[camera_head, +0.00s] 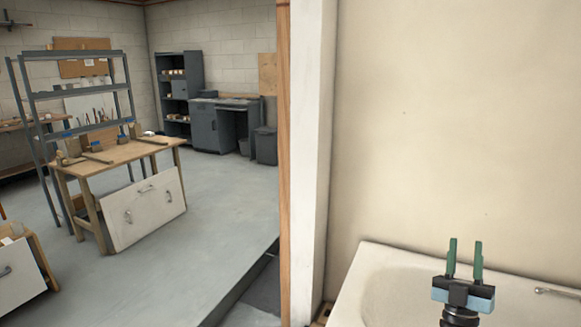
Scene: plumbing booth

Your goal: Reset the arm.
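My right gripper (464,260) shows at the lower right of the head view, in front of a white basin. Its two green fingers point up and stand apart with nothing between them, so it is open and empty. The light blue and black gripper body is below the fingers. My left gripper and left arm are not in view.
The white basin or tub (385,262) stands against a cream wall (450,120). A white post (311,150) divides it from a workshop with a wooden workbench (120,152), a metal rack (80,95) and grey cabinets (205,128). The grey floor (205,230) is largely clear.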

